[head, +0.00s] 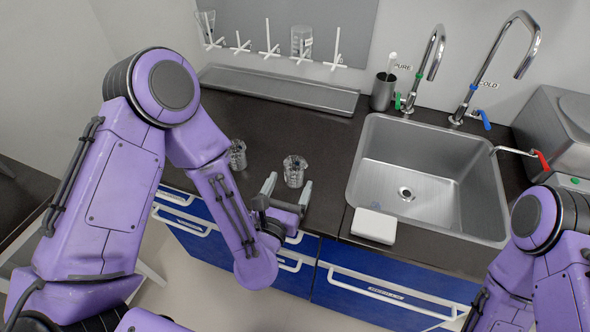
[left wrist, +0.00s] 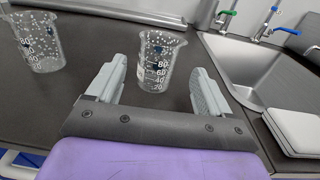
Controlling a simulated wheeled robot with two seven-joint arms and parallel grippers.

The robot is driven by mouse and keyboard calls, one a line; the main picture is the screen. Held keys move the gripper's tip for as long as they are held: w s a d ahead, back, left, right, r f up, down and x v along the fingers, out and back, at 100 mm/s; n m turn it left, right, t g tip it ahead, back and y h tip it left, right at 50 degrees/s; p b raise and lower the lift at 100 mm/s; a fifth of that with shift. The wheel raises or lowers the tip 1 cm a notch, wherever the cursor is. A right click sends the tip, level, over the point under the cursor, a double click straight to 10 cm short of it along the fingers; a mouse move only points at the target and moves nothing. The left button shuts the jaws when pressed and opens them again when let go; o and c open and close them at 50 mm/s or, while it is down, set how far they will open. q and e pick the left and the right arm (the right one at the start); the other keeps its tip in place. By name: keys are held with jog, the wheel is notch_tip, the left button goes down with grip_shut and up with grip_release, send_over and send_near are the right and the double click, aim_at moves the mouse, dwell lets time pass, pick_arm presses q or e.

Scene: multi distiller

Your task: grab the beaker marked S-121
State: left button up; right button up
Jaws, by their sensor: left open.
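A clear glass beaker (head: 294,171) stands upright on the dark counter, left of the sink. In the left wrist view the beaker (left wrist: 158,62) stands just beyond the fingertips, roughly centred between them, with white graduation marks facing me. A second similar beaker (head: 237,155) stands to its left, partly behind my left arm; it also shows at the upper left of the wrist view (left wrist: 38,42). I cannot read S-121 on either. My left gripper (head: 288,187) is open and empty, low over the counter's front edge, its fingers pointing at the centred beaker. My right gripper is out of view.
A steel sink (head: 365,170) with taps lies to the right. A white block (head: 374,226) sits on the counter in front of its left corner. A metal tray (head: 278,92) lies at the back under a wall rack holding glassware. Counter between beakers and tray is clear.

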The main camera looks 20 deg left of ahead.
aim_at(291, 175)
pick_arm(q)
jog(key=shift+w+a+r+t, duration=0.2)
jog(key=shift+w+r+t, duration=0.1)
jog(key=shift+w+r, duration=0.75)
jog(key=shift+w+f, duration=0.4)
jog(key=shift+w, duration=0.2)
jog(key=shift+w+f, duration=0.35)
jog(key=shift+w, duration=0.2)
jog(key=shift+s+d+r, duration=0.1)
jog(key=shift+s+r, duration=0.05)
jog(key=shift+s, duration=0.15)
jog(key=c, duration=0.7)
jog(key=shift+s, duration=0.1)
jog(key=c, duration=0.4)
